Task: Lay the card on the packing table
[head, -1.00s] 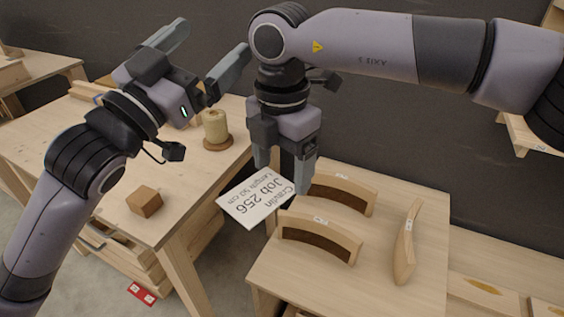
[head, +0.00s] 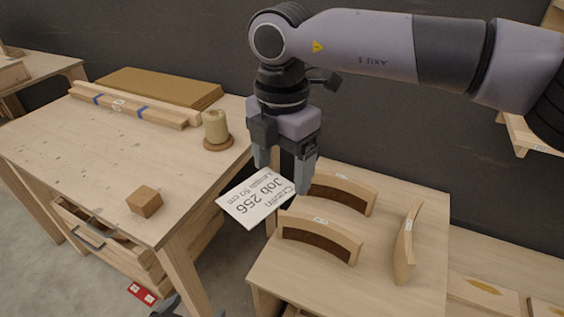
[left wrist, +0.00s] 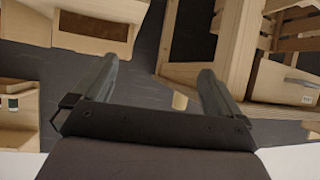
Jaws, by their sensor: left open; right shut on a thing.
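The white card (head: 255,200), printed with "Job 256" and a length, reads upside down in the head view. My right gripper (head: 285,178) is shut on it at its upper right edge. The card is in the air over the gap between the left table (head: 75,155) and the lower right table (head: 375,270). I cannot tell which of these is the packing table. My left gripper (left wrist: 160,78) is open and empty in the left wrist view, with dark floor between its fingers. Only a small dark part of it shows at the bottom edge of the head view.
A wooden block (head: 144,201), a twine spool (head: 216,128) and bundled wood strips (head: 130,108) are on the left table. Its middle is clear. Several curved wooden pieces (head: 322,236) stand on the right table. A red tag (head: 141,293) lies on the floor.

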